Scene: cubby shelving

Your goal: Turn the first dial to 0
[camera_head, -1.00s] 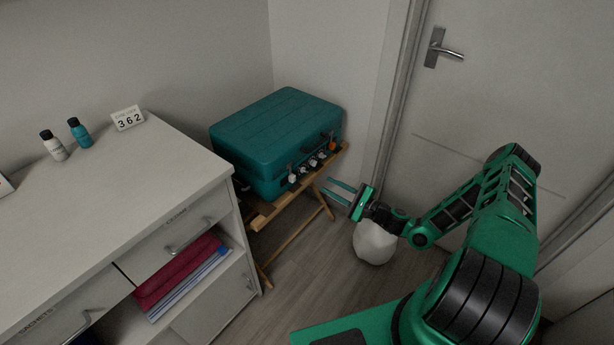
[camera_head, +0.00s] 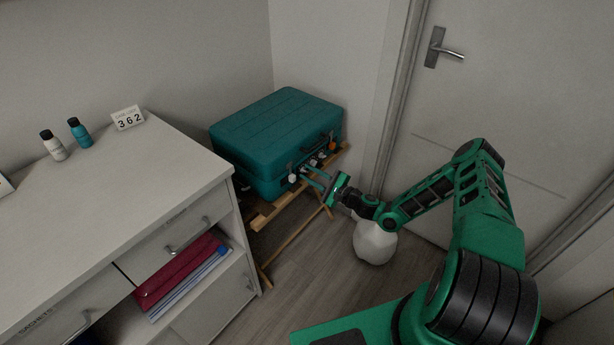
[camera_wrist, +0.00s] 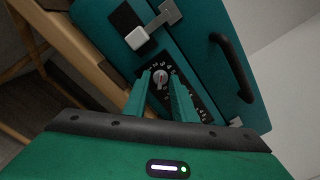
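A teal case (camera_head: 270,135) sits on a wooden folding stand, with dials and latches on its front side. In the wrist view, a grey dial (camera_wrist: 160,78) with white numbers around it is on the case's front panel (camera_wrist: 128,20). My gripper (camera_head: 308,179) reaches in front of the case. In the wrist view my gripper (camera_wrist: 163,85) is open, its two green fingers either side of the dial's lower part. I cannot tell whether they touch it. The fingers hide the neighbouring dials, and the dial's reading is too small to tell.
The wooden stand (camera_head: 262,222) is under the case. A silver latch (camera_wrist: 140,38) and a dark handle (camera_wrist: 232,68) stick out near the dial. A white cabinet (camera_head: 120,190) stands at left. A white rounded object (camera_head: 375,243) is on the floor below my arm.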

